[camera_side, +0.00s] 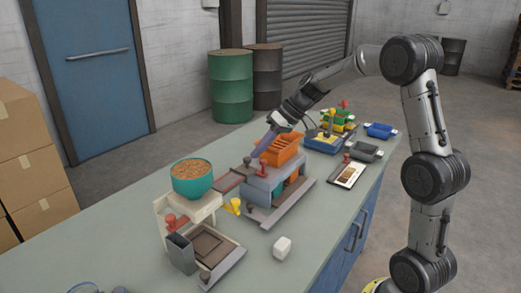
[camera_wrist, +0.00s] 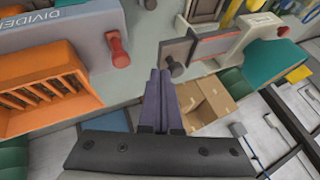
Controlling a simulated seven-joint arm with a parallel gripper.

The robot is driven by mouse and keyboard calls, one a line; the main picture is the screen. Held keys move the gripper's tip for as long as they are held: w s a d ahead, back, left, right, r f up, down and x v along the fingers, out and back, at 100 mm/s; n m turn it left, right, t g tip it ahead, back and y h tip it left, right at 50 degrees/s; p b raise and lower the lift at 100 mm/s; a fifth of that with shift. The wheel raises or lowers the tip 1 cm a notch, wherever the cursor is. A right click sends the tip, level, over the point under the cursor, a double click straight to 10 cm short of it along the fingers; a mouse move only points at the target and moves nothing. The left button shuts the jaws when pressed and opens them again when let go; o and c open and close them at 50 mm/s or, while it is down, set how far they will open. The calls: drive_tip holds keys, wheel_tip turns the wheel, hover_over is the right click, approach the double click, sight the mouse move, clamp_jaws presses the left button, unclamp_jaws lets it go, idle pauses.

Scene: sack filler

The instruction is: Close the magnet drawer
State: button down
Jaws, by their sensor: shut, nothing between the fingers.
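The magnet drawer (camera_wrist: 217,45) looks like a narrow dark-red tray with a grey front plate (camera_wrist: 178,49) and a dark round knob (camera_wrist: 172,68). It sticks out of the beige housing (camera_wrist: 243,39) beside the teal bowl, so it stands open. In the side view the drawer (camera_side: 228,182) lies between the bowl stand and the orange-topped divider. My gripper (camera_wrist: 160,72) has its purple fingers together and empty, with the tips just beside the knob in the picture. Contact cannot be told.
The divider's orange hopper (camera_side: 281,149) and its red knob (camera_wrist: 119,47) are close to my fingers. The teal bowl (camera_side: 193,181) of grain stands at left. A white block (camera_side: 282,248) lies near the bench front. Small bins (camera_side: 380,131) stand at the far right end.

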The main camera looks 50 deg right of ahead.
approach(223, 181)
drive_tip(key=x, duration=0.4)
drive_tip(key=shift+w+f, duration=0.15)
drive_tip(key=shift+f, duration=0.05)
drive_tip(key=shift+a, duration=0.1)
